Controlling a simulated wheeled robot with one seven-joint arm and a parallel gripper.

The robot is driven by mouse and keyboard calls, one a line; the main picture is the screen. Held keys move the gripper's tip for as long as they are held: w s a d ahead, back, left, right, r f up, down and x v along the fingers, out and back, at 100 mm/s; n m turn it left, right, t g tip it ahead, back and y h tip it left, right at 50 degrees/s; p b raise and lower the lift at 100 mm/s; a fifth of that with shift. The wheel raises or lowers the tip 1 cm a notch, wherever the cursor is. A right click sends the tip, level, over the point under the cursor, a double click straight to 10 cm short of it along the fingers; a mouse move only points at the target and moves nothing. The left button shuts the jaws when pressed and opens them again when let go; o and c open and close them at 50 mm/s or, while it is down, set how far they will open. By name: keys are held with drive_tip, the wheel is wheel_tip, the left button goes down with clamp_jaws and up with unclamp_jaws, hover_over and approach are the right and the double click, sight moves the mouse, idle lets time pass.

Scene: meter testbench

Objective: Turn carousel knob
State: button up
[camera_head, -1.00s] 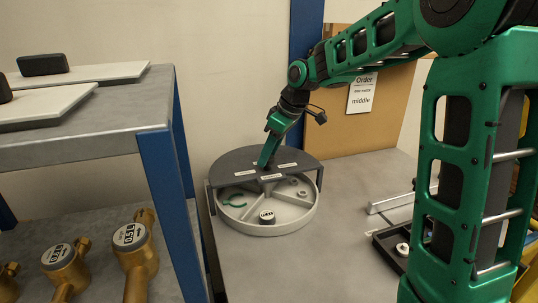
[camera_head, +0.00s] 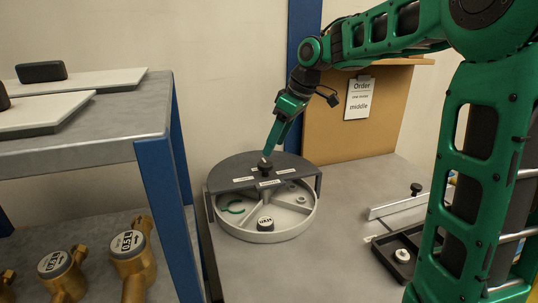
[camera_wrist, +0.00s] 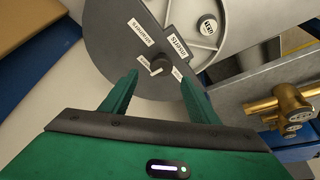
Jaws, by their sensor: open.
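The carousel is a round light-grey tray (camera_head: 262,235) with dividers, its back half under a dark grey cover (camera_head: 235,172). A small dark knob (camera_head: 264,167) stands on the cover near its front edge, among white labels. The wrist view shows the knob (camera_wrist: 160,67) with a pale pointer line. My gripper (camera_head: 268,153) is open and empty just above the knob. In the wrist view the fingers (camera_wrist: 158,82) lie either side of and short of the knob, apart from it. In the open compartments are a green clip (camera_head: 236,207), a round black-and-white register (camera_head: 265,223) and small grey rings (camera_head: 301,199).
A grey shelf (camera_head: 90,140) with a blue post stands left of the carousel, brass meters (camera_head: 130,255) on its lower level. A board with an order sheet reading "middle" (camera_head: 359,98) is behind. A black tray (camera_head: 402,256) and metal rail (camera_head: 400,206) lie right; bench between is clear.

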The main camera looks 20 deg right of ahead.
drive_tip(key=shift+v, duration=1.85)
